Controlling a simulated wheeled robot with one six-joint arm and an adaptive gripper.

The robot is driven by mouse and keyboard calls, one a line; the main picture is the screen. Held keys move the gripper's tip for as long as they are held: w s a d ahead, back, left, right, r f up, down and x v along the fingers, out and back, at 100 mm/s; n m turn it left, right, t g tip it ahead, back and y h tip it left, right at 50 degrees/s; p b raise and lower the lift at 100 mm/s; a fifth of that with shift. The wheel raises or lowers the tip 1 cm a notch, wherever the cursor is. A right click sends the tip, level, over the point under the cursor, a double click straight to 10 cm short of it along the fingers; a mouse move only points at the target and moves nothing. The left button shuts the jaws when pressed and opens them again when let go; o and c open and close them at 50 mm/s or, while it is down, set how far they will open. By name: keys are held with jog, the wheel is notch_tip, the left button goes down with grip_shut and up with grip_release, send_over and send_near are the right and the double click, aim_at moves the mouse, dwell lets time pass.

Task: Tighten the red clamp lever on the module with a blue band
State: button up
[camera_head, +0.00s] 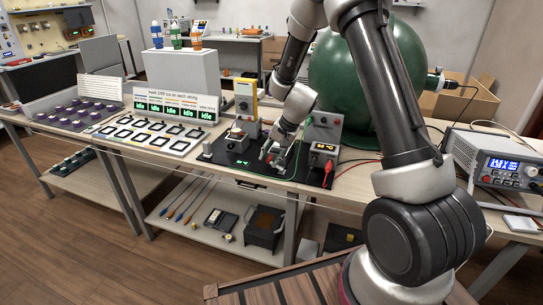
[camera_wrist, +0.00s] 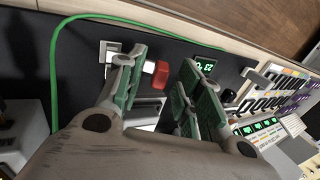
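My gripper (camera_head: 272,153) reaches down over the black mat (camera_head: 222,154) on the bench. In the wrist view its two green-padded fingers (camera_wrist: 160,88) stand apart. A red lever or knob (camera_wrist: 161,75) shows between them, nearer the left finger; I cannot tell whether it touches that finger. A pale block (camera_wrist: 148,109) lies below the red part, partly hidden by the fingers. I cannot make out a blue band on it in either view. In the head view my gripper hides most of this spot.
A grey box with a display and red knob (camera_head: 322,134) stands right of my gripper, a yellow meter (camera_head: 245,99) behind left. A tray of square modules (camera_head: 148,132) lies left; a large green tank (camera_head: 350,90) stands behind.

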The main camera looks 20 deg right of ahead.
grip_shut()
jog(key=shift+w+a+f+g+h, duration=0.15)
jog(key=shift+a+f+g+h, duration=0.25)
jog(key=shift+g+h, duration=0.15)
jog(key=shift+w+a+f+g+h, duration=0.2)
jog(key=shift+f+g+h, duration=0.25)
jog(key=shift+h, duration=0.3)
jog(key=shift+w+a+f+g+h, duration=0.15)
jog(key=shift+f+g+h, duration=0.1)
jog(key=shift+g+h, duration=0.35)
grip_release()
